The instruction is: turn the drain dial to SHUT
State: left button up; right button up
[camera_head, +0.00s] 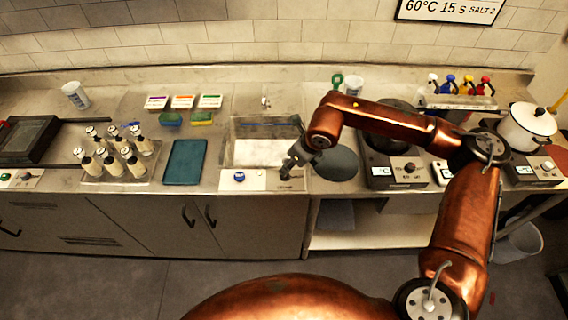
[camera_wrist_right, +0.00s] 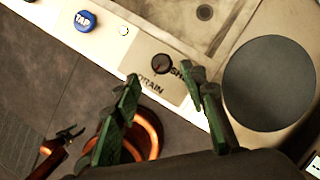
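The drain dial (camera_wrist_right: 162,63) is a small dark round knob on the pale panel (camera_wrist_right: 150,90) at the sink's front edge. DRAIN is printed beside it, and a partly covered word starting with SH is on its other side. I cannot tell where its pointer stands. My right gripper (camera_wrist_right: 160,80) is open, its green-and-dark fingers apart. In the right wrist view the dial shows in the gap just beyond the fingertips; no contact is visible. In the head view my right gripper (camera_head: 287,170) is over the panel's right end and hides the dial.
A blue TAP knob (camera_wrist_right: 85,20) sits on the same panel, left of the dial. The sink (camera_head: 260,152) lies behind it. A dark round plate (camera_head: 337,163) is close to the right of my gripper. A blue board (camera_head: 185,163) and bottles (camera_head: 115,163) stand left.

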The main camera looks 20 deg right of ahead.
aim_at(287, 175)
jog(key=x, duration=0.6)
jog(key=shift+s+d, duration=0.1)
jog(key=shift+d, duration=0.05)
jog(key=shift+f, duration=0.55)
jog(key=c, duration=0.9)
pick_arm(q)
jog(key=s, duration=0.3)
jog(key=shift+f, duration=0.2)
pick_arm(e)
grip_shut()
